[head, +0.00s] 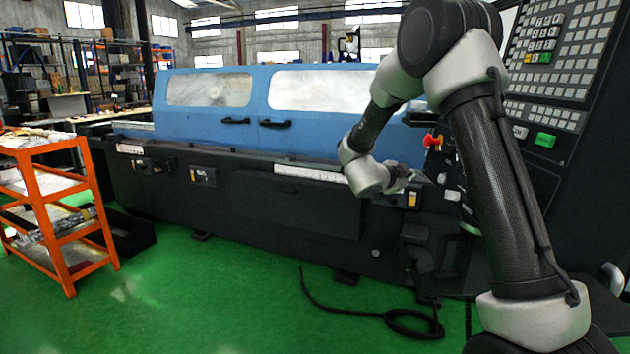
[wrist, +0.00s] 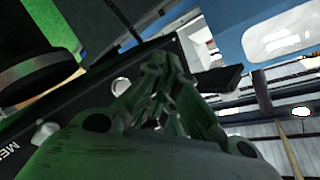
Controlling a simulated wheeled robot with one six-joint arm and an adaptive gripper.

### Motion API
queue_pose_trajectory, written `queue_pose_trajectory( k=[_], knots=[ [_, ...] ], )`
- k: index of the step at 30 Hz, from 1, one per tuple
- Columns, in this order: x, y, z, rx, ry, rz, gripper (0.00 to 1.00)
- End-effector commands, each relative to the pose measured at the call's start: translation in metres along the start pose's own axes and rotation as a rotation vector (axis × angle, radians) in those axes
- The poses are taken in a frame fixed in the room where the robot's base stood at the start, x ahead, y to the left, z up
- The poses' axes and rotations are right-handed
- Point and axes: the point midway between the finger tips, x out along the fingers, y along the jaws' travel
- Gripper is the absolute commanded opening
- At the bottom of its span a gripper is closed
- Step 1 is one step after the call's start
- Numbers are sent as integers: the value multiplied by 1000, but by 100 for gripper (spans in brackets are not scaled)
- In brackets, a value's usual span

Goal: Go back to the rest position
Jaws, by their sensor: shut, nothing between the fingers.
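My arm reaches up from the lower right of the head view and bends over toward the machine. My gripper (head: 408,176) is at the arm's end, in front of the grinder's lower right body, and looks small there. In the wrist view my gripper (wrist: 160,95) has its fingers together with nothing between them. The cylindrical grinder (head: 270,198) has a dark base and blue sliding doors (head: 250,124) with windows, and the doors look closed. My arm hides part of the grinder's right side.
A control panel (head: 560,60) with many keys stands at the right, close to my arm. A red knob (head: 432,141) is near my gripper. An orange shelf cart (head: 58,215) stands at the left. A black cable (head: 410,325) lies on the green floor (head: 220,300), which is otherwise mostly clear.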

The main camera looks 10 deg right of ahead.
Motion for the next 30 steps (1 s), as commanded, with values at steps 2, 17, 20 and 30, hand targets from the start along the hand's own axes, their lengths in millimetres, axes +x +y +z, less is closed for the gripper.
queue_pose_trajectory(
  k=[2, 17, 20, 30],
  knots=[
    [0, -2, 16, -9, -71, -9, 0],
    [-211, 88, 45, -873, -1321, -302, 0],
    [-249, 132, -17, -1081, -1425, -292, 0],
    [-295, 217, -177, -1424, -1318, -272, 0]
  ],
)
